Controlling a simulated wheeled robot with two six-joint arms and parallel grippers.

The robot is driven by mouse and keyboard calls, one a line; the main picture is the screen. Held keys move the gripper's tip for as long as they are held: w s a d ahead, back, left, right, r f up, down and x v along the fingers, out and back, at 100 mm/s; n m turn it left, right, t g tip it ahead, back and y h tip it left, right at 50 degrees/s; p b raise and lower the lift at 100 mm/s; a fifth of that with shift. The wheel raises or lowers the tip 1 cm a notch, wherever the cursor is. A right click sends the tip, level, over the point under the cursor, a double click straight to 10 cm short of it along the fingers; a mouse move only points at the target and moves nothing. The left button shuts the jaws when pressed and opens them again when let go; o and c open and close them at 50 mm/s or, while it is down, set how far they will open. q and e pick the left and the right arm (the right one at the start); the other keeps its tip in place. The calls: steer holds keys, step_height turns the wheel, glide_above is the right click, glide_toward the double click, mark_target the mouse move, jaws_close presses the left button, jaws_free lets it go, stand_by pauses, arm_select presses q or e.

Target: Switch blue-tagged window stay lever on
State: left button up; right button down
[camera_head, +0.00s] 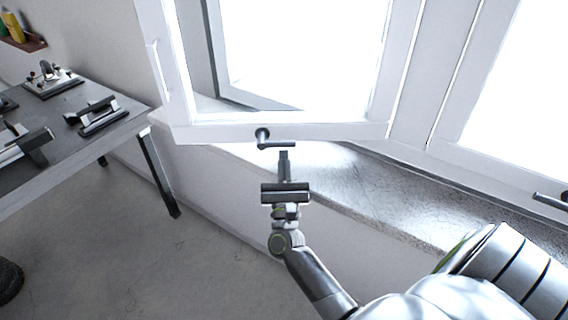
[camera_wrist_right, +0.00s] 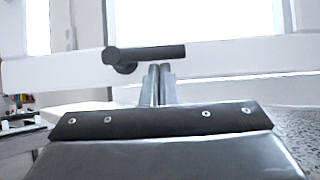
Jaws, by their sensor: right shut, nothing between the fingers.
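A dark window stay lever (camera_head: 278,144) sits on the bottom rail of the open white window sash (camera_head: 215,132). Its round pivot is at the left and its bar points right, roughly level. The lever also shows in the right wrist view (camera_wrist_right: 150,53), with the bar just above my fingertips. No blue tag can be made out on it. My right gripper (camera_head: 284,154) is shut and empty, just below the bar; I cannot tell whether it touches. Its closed fingers stand upright in the right wrist view (camera_wrist_right: 158,72). My left gripper is not in view.
A second dark lever (camera_head: 550,201) is on the window frame at the far right; no tag is visible. A speckled stone sill (camera_head: 400,205) runs under the window. A grey table (camera_head: 60,120) with several metal devices stands at the left. The floor between is mostly clear.

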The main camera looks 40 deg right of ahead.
mark_target(288, 143)
steer(key=shift+s+d+r+n+t+y, duration=0.1)
steer(key=shift+r+n+t+y, duration=0.15)
steer(key=shift+n+y, duration=0.45)
steer(key=shift+s+d+r+n+t+y, duration=0.15)
steer(key=shift+n+t+y, duration=0.3)
steer(key=shift+n, duration=0.35)
steer(key=shift+r+n+y+p, duration=0.4)
steer(key=shift+n+y, duration=0.25)
steer(key=shift+n, duration=0.25)
steer(key=n+y+p, duration=0.1)
steer(key=n, duration=0.1)
steer(key=r+n+y, duration=0.1)
steer(key=n+y, duration=0.1)
steer(key=shift+d+r+t+p, duration=0.15)
steer(key=shift+r+t+p, duration=0.05)
steer(key=shift+t+p, duration=0.2)
step_height(288, 143, up, 3)
steer(key=n+y+p, duration=0.2)
steer(key=n, duration=0.1)
steer(key=n+y+p, duration=0.2)
steer(key=n, duration=0.2)
steer(key=shift+f+g+y, duration=0.15)
steer(key=shift+g+y, duration=0.15)
steer(key=shift+g, duration=0.1)
steer(key=shift+w+a+r+n+g+y+p, duration=0.35)
steer(key=shift+a+r+n+p, duration=0.4)
steer(key=shift+p, duration=0.5)
steer(key=shift+w+a+r+n+g+y+p, duration=0.25)
steer(key=shift+w+a+r+n+y+p, duration=0.15)
steer(key=shift+r+n+p, duration=0.55)
